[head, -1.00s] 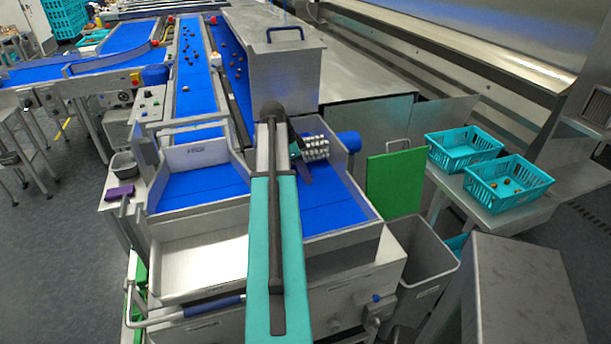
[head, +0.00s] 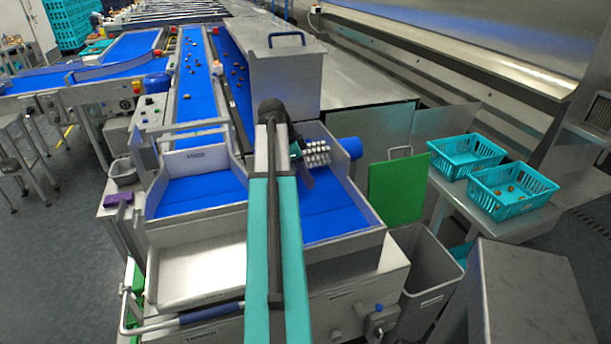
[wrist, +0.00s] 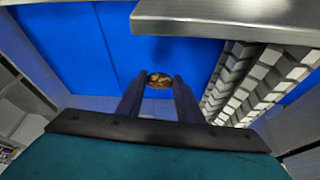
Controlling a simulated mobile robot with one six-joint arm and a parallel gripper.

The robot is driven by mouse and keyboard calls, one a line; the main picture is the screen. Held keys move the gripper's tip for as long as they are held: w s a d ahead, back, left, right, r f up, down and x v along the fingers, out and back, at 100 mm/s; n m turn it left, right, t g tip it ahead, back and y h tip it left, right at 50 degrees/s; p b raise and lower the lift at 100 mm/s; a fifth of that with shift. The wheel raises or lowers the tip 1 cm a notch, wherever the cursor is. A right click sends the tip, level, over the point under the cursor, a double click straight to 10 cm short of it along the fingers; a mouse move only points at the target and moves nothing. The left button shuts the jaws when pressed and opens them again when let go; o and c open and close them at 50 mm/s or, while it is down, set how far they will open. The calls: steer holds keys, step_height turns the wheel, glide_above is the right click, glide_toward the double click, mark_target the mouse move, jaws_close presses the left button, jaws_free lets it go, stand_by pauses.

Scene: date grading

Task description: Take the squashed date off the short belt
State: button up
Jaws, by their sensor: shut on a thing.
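The squashed date (wrist: 159,80) is a brown, flattened lump seen in the wrist view between the tips of my gripper (wrist: 158,84). My gripper's two dark fingers are shut on it. The blue short belt (wrist: 180,58) lies behind and under the date in that view. I cannot tell whether the date still touches the belt. In the head view the short belt (head: 335,212) shows at the right of the machine. My teal arm crosses in front of it, and the date is hidden there.
A ribbed metal roller (wrist: 255,80) stands close to the right of my fingers, and a metal edge (wrist: 230,18) hangs above. In the head view, a grey bin (head: 428,268) stands right of the machine. Teal crates (head: 512,205) sit on a side table.

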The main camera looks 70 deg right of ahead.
steer(key=s+a+b, duration=0.1)
steer(key=a, duration=0.2)
steer(key=s+a, duration=0.2)
steer(key=a, duration=0.2)
steer(key=s+a+r+b, duration=0.1)
steer(key=a, duration=0.3)
steer(key=shift+s+a+r+b, duration=0.1)
steer(key=shift+s+a+b, duration=0.05)
steer(key=shift+s+b, duration=0.15)
stand_by(0.4)
